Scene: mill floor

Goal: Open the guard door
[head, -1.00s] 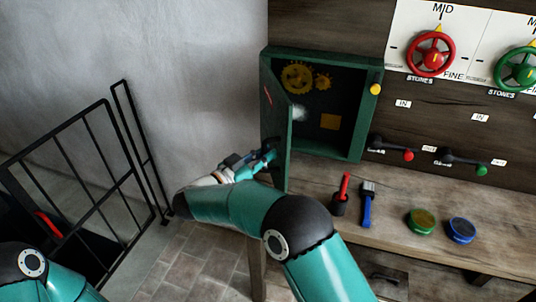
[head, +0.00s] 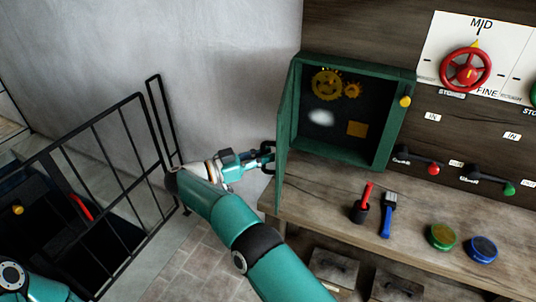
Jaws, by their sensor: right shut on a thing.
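The guard door (head: 285,125) is the narrow green panel on the left side of a green wall box (head: 398,125). It stands swung out from the box, seen almost edge-on. The box interior is exposed, with yellow gears (head: 326,84) and an orange square (head: 357,129) on a dark back. My right gripper (head: 267,157) is at the door's left side, low down, shut on a part of the door, probably its handle. My left gripper is out of view; only part of my left arm shows at bottom left.
A wooden bench (head: 330,195) below the box holds a red-handled tool (head: 362,203), a blue brush (head: 387,215), a green tin (head: 441,236) and a blue tin (head: 481,249). A black railing (head: 92,150) stands at left. Bare wall lies left of the door.

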